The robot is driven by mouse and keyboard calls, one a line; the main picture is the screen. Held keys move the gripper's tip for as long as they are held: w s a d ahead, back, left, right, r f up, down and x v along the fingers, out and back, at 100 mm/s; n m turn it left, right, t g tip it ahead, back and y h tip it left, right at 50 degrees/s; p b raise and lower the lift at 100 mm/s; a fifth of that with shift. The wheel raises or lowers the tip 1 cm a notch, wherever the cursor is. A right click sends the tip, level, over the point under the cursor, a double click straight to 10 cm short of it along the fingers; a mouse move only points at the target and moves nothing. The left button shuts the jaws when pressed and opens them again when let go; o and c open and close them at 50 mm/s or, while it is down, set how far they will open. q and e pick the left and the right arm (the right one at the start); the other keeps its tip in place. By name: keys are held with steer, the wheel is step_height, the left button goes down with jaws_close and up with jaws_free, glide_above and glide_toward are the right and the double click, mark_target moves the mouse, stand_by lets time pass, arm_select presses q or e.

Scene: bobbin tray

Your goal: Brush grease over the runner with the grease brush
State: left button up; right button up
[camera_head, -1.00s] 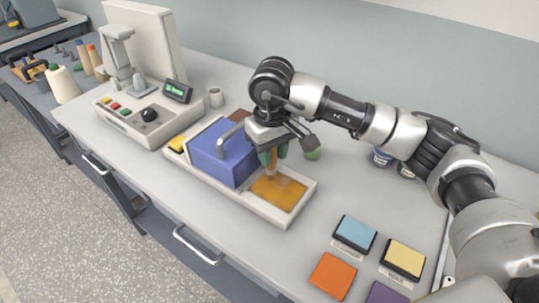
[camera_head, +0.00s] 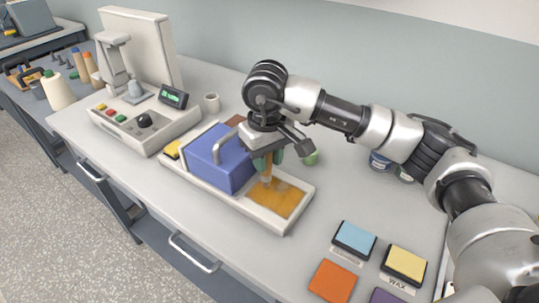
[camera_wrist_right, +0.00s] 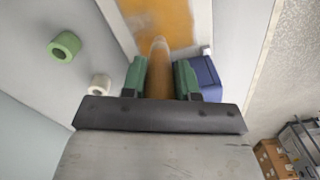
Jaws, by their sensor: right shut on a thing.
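A long pale tray (camera_head: 287,228) lies on the bench. Its right-hand part shows an amber, grease-coloured strip with paler patches (camera_head: 280,199), which I take for the runner; it also shows in the right wrist view (camera_wrist_right: 180,22). A blue block with a grey handle (camera_head: 218,157) sits in the tray just left of the strip. My right gripper (camera_head: 266,160) is shut on the wooden handle of the grease brush (camera_head: 266,180), held roughly upright over the strip's left end beside the block. The bristle tip and its contact with the strip are unclear. My left gripper is out of view.
A yellow pad (camera_head: 172,149) lies at the tray's left end. Blue (camera_head: 355,239), yellow (camera_head: 405,262) and orange (camera_head: 332,281) pads lie front right.

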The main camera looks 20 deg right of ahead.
steer(key=shift+s+a+f+b, duration=0.1)
steer(key=shift+s+a+b, duration=0.15)
steer(key=shift+s+a, duration=0.45)
steer(key=shift+s+a+b, duration=0.25)
steer(key=shift+s+a, duration=0.2)
steer(key=shift+a, duration=0.35)
step_height(320, 180, up, 4)
steer(key=shift+r+p, duration=0.25)
steer(key=shift+p, duration=0.55)
